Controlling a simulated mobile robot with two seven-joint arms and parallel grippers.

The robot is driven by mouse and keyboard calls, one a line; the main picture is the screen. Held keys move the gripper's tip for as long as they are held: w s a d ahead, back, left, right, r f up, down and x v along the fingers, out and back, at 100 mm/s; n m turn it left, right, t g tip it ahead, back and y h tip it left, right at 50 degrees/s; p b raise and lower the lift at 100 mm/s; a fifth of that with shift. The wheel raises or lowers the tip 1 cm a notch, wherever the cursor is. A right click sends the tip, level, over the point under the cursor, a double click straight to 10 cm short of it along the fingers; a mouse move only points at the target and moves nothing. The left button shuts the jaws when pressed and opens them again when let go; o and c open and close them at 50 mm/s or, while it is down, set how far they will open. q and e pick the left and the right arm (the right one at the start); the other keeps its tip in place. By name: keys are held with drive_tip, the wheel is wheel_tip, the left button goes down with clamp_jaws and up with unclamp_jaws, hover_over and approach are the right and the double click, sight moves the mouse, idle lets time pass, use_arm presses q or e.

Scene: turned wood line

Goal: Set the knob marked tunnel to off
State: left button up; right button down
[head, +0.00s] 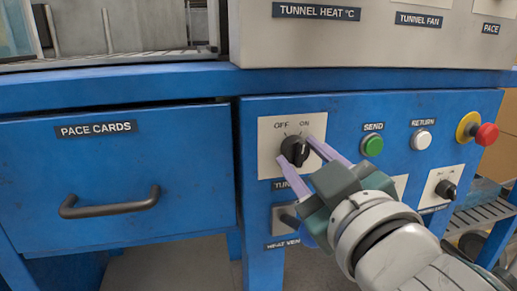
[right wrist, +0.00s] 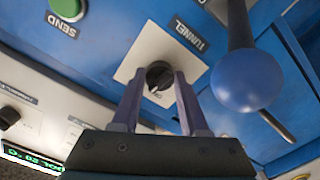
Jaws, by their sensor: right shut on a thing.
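The black tunnel knob (head: 295,151) sits on a pale square plate (head: 267,160) on the blue front panel. OFF is printed at the plate's upper left and ON at its upper right. The label below is partly covered by a finger in the head view; in the right wrist view the TUNNEL label (right wrist: 191,35) reads clearly. My right gripper (head: 297,149) is shut on the knob, one finger on each side; the knob also shows between the fingers in the right wrist view (right wrist: 159,76). I cannot tell which mark the knob points to. My left gripper is not in view.
A lever with a blue ball (right wrist: 244,80) is close beside my right gripper. Right of the knob are the green SEND button (head: 372,146), the white RETURN button (head: 421,139), a red button (head: 486,134) and another black knob (head: 446,189). A PACE CARDS drawer (head: 110,170) is at left, closed.

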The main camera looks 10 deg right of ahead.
drive_tip(key=n, duration=0.3)
drive_tip(key=shift+n+p, duration=0.35)
drive_tip(key=shift+n, duration=1.85)
drive_tip(key=shift+c, duration=2.1)
unclamp_jaws()
